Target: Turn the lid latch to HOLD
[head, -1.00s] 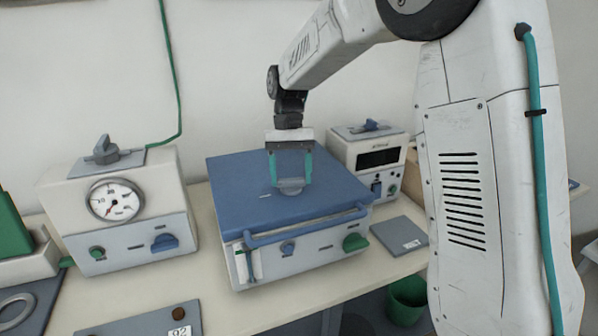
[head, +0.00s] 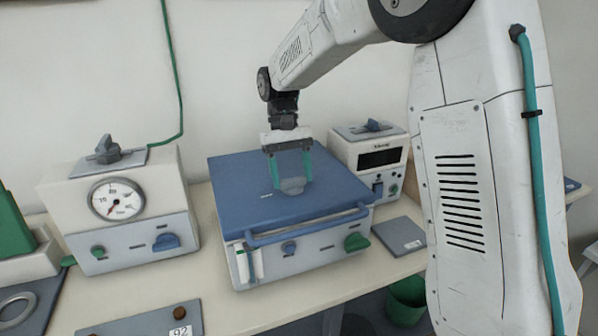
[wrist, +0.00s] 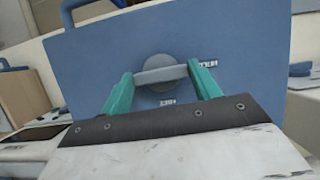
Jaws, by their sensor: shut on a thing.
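The furnace with the blue lid (head: 240,177) stands in the middle of the bench. The lid latch (head: 292,185) is a grey round knob with a bar grip on top of the lid. In the wrist view the latch (wrist: 160,74) sits between the two teal fingers, its bar nearly level in the picture. My gripper (wrist: 163,80) is shut on the bar from above. Small white labels lie on the lid near the knob, one to its right (wrist: 208,64) and one below it (wrist: 167,102); their text is too small to read surely.
A gauge unit (head: 125,165) with a grey top knob stands to the left. A smaller display unit (head: 365,150) stands behind right. A blue handle bar (head: 310,225) runs along the lid's front. A grey plate (head: 398,235) lies right of the furnace.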

